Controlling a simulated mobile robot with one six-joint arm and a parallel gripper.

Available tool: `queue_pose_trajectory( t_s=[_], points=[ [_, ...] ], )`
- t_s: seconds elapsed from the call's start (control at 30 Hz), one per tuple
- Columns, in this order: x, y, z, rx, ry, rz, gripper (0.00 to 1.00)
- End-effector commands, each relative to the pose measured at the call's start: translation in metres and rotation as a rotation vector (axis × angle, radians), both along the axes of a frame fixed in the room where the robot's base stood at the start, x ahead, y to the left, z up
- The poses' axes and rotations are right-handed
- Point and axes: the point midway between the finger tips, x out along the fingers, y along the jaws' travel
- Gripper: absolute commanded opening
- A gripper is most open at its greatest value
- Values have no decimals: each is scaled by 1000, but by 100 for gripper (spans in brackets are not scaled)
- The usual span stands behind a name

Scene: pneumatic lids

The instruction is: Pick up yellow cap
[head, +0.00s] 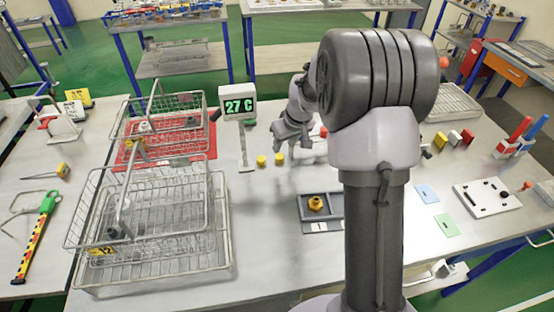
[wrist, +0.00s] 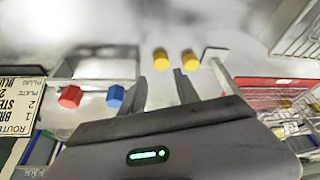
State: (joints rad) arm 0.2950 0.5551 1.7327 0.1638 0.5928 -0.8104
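Two small yellow caps stand close together on the table in the head view, a left one (head: 261,160) and a right one (head: 279,159). In the wrist view they show beyond my fingertips, one yellow cap (wrist: 161,59) in line with the gap and another yellow cap (wrist: 191,61) to its right. My gripper (head: 291,143) is above the table beside the caps. In the wrist view my gripper (wrist: 168,78) has its two fingers apart with nothing between them. It does not touch either cap.
A red cap (wrist: 70,96) and a blue cap (wrist: 115,97) are left of my fingers. A "27 C" display (head: 240,106) stands left of the yellow caps. Wire baskets (head: 150,215) fill the left, with a red tray (head: 195,143). Table in front of the caps is clear.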

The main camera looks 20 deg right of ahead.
Motion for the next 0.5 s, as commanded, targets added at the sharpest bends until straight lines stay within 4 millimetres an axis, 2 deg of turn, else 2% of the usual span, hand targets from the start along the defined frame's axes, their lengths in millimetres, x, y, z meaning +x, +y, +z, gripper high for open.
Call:
queue_pose_trajectory(
  t_s=[0.17,0.4,0.5],
  points=[
    [5,2,-17,1,1,-1,38],
    [16,6,-59,0,1,1,38],
    [18,6,-59,0,0,0,38]
  ],
)
